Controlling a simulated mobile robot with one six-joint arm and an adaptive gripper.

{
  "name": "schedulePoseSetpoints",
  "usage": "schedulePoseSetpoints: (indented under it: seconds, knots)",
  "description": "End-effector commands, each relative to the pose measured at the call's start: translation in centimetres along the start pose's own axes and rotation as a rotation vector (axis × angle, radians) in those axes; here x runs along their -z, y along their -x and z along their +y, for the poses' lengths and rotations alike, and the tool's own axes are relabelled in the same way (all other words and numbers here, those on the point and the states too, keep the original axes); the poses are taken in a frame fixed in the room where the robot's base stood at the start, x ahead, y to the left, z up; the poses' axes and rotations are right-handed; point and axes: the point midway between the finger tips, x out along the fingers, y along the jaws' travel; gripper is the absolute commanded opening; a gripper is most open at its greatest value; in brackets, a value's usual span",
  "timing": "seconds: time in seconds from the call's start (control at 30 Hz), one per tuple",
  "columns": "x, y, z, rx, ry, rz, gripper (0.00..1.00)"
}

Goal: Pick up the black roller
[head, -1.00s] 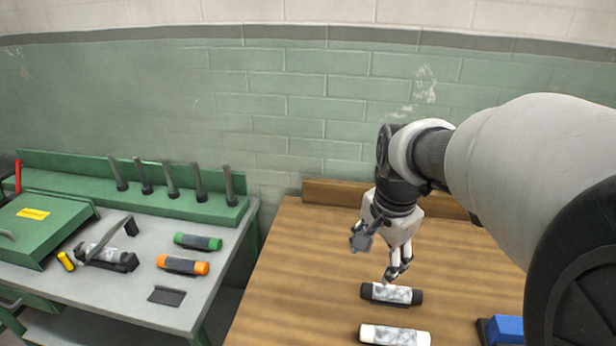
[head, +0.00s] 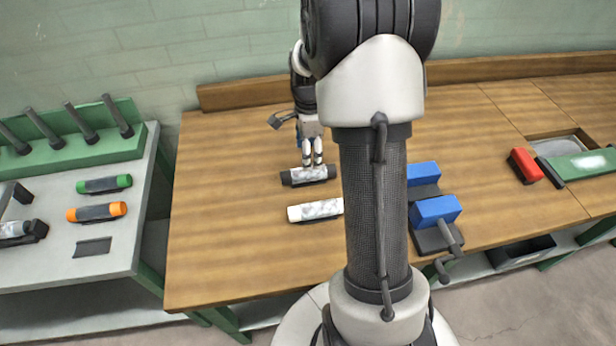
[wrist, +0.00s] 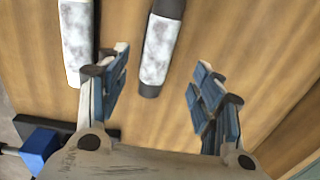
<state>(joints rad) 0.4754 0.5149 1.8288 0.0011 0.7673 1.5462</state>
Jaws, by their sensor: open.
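The black roller (head: 308,175), with black ends and a mottled white middle, lies on the wooden bench. In the wrist view the black roller (wrist: 158,50) lies ahead of the fingertips, in the gap between them and nearer the left finger. My gripper (head: 312,160) is just over the roller in the head view, pointing down. In the wrist view my gripper (wrist: 160,75) has its fingers wide apart with nothing held. I cannot tell whether a fingertip touches the roller.
A white roller (head: 315,210) lies close beside it, left in the wrist view (wrist: 76,42). Blue blocks on dark bases (head: 436,211) stand to the right. Green (head: 104,184) and orange (head: 97,212) rollers lie on the grey table. Bare wood is left of the rollers.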

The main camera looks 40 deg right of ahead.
Motion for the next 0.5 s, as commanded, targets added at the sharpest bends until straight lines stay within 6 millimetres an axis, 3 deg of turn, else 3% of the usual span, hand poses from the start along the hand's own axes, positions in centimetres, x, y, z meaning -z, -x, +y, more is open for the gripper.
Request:
schedulePoseSetpoints:
  seconds: [0.1,0.37,0.5]
  knots:
    - [0.0,-1.9,0.1,-0.001,0.001,0.0,0.6]
    - [0.0,-3.2,0.1,0.0,0.001,0.0,0.6]
    - [0.0,-5.3,0.3,-0.003,0.001,0.0,0.6]
